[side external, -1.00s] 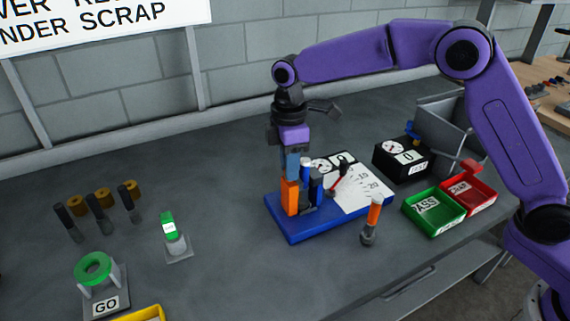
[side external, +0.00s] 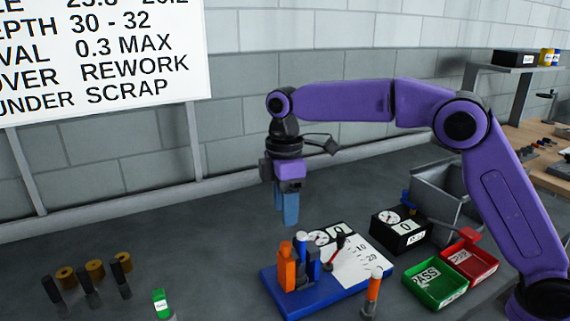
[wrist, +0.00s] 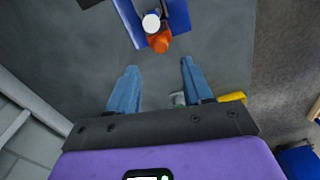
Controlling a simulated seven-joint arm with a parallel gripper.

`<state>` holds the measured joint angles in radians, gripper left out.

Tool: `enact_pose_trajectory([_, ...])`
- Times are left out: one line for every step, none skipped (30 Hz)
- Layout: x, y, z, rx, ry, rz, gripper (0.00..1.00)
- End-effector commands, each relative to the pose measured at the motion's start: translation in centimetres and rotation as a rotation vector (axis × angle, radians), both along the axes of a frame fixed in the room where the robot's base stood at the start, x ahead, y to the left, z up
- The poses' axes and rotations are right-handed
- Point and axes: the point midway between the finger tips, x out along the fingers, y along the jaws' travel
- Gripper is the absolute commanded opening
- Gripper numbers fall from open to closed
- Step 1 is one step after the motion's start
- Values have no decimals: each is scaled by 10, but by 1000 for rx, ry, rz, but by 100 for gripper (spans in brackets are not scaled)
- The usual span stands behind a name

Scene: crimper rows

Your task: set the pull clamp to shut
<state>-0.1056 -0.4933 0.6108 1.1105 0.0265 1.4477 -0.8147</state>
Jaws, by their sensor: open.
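A blue base (side external: 276,290) on the bench carries an upright orange handle (side external: 287,272), which seems to be the pull clamp's. Beside the handle stand a white-topped post (side external: 301,241) and dark blue blocks (side external: 313,262). My gripper (side external: 286,222) is open and empty above the handle, fingers pointing down. In the wrist view the orange handle (wrist: 159,42) and the white post top (wrist: 151,23) lie beyond the open fingertips (wrist: 158,67). Whether the clamp is shut I cannot tell.
A green tray (side external: 435,287), a red tray (side external: 470,262) and a black gauge box (side external: 400,233) are further right. Dark pins and brown rings (side external: 95,269) stand at left.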

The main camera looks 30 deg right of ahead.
Motion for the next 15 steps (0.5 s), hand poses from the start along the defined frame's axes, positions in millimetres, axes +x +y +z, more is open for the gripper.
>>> enact_pose_trajectory([1,1,12,3,-5,1,50])
enact_pose_trajectory([1,1,18,2,-4,0,50])
enact_pose_trajectory([2,1,25,2,-4,1,50])
enact_pose_trajectory([2,1,31,2,-4,2,50])
enact_pose_trajectory([2,0,37,2,-4,1,50])
enact_pose_trajectory([2,0,43,3,-3,1,50])
enact_pose_trajectory([2,0,47,2,-3,1,50])
enact_pose_trajectory([3,0,52,2,-3,1,50])
enact_pose_trajectory([3,0,58,2,-2,1,50])
enact_pose_trajectory([3,0,62,2,-3,1,50])
enact_pose_trajectory([3,0,66,2,-2,0,50])
enact_pose_trajectory([3,0,69,1,-1,0,50])
enact_pose_trajectory([4,0,72,1,-2,0,50])
enact_pose_trajectory([3,0,75,1,-1,0,50])
enact_pose_trajectory([4,0,79,1,-2,0,50])
